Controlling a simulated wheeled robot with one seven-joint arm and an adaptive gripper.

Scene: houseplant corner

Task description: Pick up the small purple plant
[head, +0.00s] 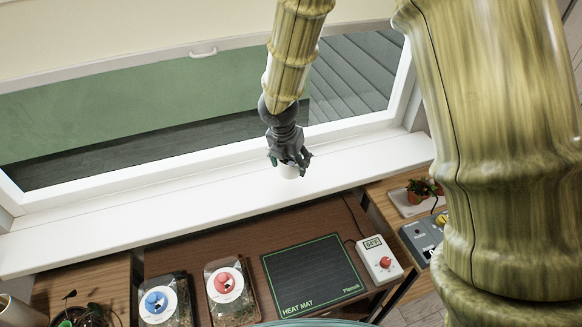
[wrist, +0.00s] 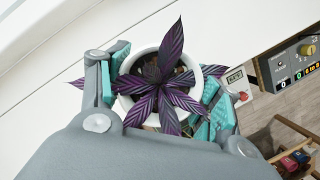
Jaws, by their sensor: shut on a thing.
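The small purple plant (wrist: 168,83) has dark purple striped leaves and grows in a round white pot (wrist: 125,101), seen from above in the wrist view. My gripper (wrist: 162,98) is shut on the white pot, with a teal-padded finger on each side of it. In the head view my gripper (head: 289,160) is over the white window sill, with part of the white pot (head: 289,172) showing below the fingers. The leaves are hidden there by the gripper. I cannot tell whether the pot touches the sill.
Below the white sill (head: 120,232), a brown bench holds a black heat mat (head: 312,272), a thermostat box (head: 380,262) and two clear-lidded trays with a blue dial (head: 157,301) and a red dial (head: 225,283). Potted plants stand at far left (head: 82,318) and right (head: 420,188).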

